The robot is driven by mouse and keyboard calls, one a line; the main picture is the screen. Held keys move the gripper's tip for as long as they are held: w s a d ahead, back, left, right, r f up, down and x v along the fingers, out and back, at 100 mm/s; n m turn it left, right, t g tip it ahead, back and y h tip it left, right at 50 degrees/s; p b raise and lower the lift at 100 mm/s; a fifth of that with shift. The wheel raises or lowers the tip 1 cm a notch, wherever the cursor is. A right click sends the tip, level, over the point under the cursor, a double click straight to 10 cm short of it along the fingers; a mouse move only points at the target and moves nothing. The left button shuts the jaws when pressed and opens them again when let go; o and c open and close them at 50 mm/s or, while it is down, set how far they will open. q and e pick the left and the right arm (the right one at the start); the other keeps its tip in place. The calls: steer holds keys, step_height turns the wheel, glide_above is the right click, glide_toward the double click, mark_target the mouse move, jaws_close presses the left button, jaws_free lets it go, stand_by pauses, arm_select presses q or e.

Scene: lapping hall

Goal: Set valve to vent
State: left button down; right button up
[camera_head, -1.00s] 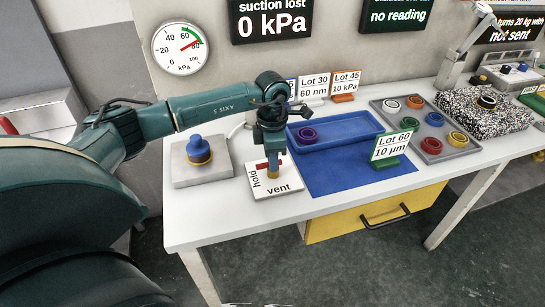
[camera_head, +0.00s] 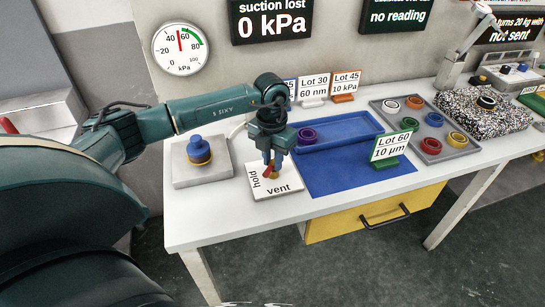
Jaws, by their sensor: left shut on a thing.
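The valve is a white plate (camera_head: 284,192) marked "hold" on its left side and "vent" along its front, with a brass part at its middle. Its red lever (camera_head: 267,172) slants between the two words. My left gripper (camera_head: 272,168) points down over the plate and is shut on the lever, hiding part of it. The pressure gauge (camera_head: 181,48) on the wall has its red needle nearly straight up, around 50 kPa. My right gripper is not in view.
A grey block with a blue-topped knob (camera_head: 200,150) stands left of the valve. A blue tray (camera_head: 335,145) with a purple ring lies close on the right, with a "Lot 60" sign (camera_head: 389,146) and a ring tray (camera_head: 457,151) beyond. The table's front edge is clear.

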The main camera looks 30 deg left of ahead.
arm_select(q)
steer(key=n, duration=0.3)
steer(key=shift+n+p, duration=0.3)
steer(key=shift+n, duration=1.3)
steer(key=shift+d+n+p, duration=0.1)
steer(key=shift+n+p, duration=0.35)
steer(key=shift+n, duration=0.75)
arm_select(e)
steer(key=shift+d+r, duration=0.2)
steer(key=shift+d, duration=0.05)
arm_select(q)
steer(key=c, duration=1.3)
jaws_free()
steer(key=shift+o, duration=0.2)
